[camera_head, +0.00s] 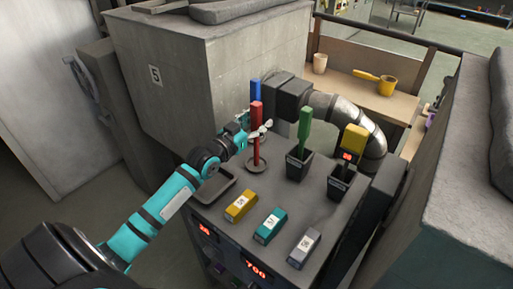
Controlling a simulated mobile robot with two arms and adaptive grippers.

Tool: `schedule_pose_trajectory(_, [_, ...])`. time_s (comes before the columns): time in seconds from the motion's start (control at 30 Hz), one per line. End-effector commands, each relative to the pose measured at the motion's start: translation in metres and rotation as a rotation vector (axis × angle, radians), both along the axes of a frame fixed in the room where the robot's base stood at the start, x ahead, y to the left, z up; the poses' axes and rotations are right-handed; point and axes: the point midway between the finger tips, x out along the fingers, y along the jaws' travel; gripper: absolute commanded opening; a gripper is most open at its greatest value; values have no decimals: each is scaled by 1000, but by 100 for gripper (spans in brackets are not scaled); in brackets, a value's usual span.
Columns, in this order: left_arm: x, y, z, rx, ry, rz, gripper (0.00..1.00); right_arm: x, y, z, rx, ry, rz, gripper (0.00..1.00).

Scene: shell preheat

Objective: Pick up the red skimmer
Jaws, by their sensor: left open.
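The red skimmer (256,147) stands upright at the back of the dark worktop, its lower end in a small round holder (257,166). My left gripper (258,127) reaches in from the left at the height of its handle. Its pale fingers are open and overlap the red handle in the picture; I cannot tell whether they touch it. My right gripper does not show.
A blue handle (255,87) stands just behind the red one. A green tool (304,125) and a yellow tool (353,140) stand in black holders to the right. Yellow (241,205), teal (270,226) and grey (304,248) blocks lie in front.

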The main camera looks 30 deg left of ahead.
Motion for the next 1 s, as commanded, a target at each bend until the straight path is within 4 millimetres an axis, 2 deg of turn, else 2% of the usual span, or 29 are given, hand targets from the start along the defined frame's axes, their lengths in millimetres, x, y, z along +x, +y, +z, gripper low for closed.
schedule_pose_trajectory(0.13, [0, 0, 0, -1, 0, 0, 54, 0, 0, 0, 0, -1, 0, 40])
schedule_pose_trajectory(0.17, [0, 0, 0, -1, 0, 0, 51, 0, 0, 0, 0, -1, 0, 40])
schedule_pose_trajectory(0.57, [-1, 0, 0, -1, 0, 0, 0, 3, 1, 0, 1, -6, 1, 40])
schedule_pose_trajectory(1.0, [0, 0, 8, 1, -6, 0, 0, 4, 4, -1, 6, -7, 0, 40])
